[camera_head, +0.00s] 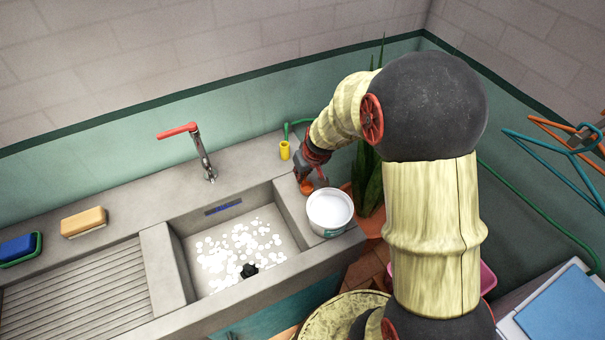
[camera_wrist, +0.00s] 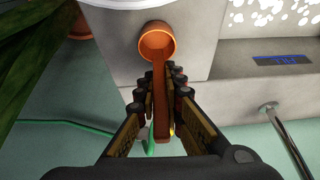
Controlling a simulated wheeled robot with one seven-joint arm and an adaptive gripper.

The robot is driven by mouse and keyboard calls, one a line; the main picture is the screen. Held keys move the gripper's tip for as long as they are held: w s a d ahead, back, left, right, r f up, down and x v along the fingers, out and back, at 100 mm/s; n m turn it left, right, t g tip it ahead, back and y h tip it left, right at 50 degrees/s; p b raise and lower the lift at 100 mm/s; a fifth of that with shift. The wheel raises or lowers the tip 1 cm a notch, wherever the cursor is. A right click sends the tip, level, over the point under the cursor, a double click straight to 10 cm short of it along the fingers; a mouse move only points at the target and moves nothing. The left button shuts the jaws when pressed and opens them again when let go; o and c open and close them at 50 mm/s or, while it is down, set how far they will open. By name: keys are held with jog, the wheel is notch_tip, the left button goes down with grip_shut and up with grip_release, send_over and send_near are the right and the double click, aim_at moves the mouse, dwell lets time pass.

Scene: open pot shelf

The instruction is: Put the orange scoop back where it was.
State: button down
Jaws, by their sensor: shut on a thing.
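The orange scoop (camera_wrist: 157,42) is held by its handle between the fingers of my gripper (camera_wrist: 160,95) in the wrist view. Its round cup points away from my gripper, toward the white bucket. In the head view the scoop (camera_head: 307,187) shows small beside the bucket, at the right end of the sink counter. My gripper (camera_head: 308,172) is shut on it there. The white bucket (camera_head: 330,212) holds white contents and stands at the counter's right front corner. In the wrist view only the bucket's edge (camera_wrist: 130,3) shows. I cannot tell whether the scoop touches the counter.
The sink basin (camera_head: 235,245), with white pieces in it, lies left of the bucket. A red-handled tap (camera_head: 205,160) and a yellow cup (camera_head: 285,150) stand behind. A leafy plant (camera_head: 368,180) is close on the right. A sponge (camera_head: 83,221) lies far left.

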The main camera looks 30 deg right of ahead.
aim_at(309, 189)
jog(key=shift+f, duration=0.2)
jog(key=c, duration=1.9)
grip_release()
jog(key=shift+r, duration=0.15)
jog(key=shift+r, duration=0.25)
jog(key=s+a+r+p, duration=0.1)
jog(key=s+a+r, duration=0.1)
jog(key=s+r, duration=0.35)
jog(key=s+a+r+p, duration=0.1)
jog(key=s+a+r, duration=0.2)
jog(key=r, duration=0.6)
jog(key=s+a+r+p, duration=0.1)
jog(key=s+a+r, duration=0.1)
jog(key=s+r, duration=0.45)
jog(key=s+a+r+t, duration=0.1)
jog(key=s+a+r, duration=0.2)
jog(key=s+r, duration=0.3)
jog(key=s, duration=0.4)
jog(key=shift+s+a+r, duration=0.15)
jog(key=shift+a+r, duration=0.15)
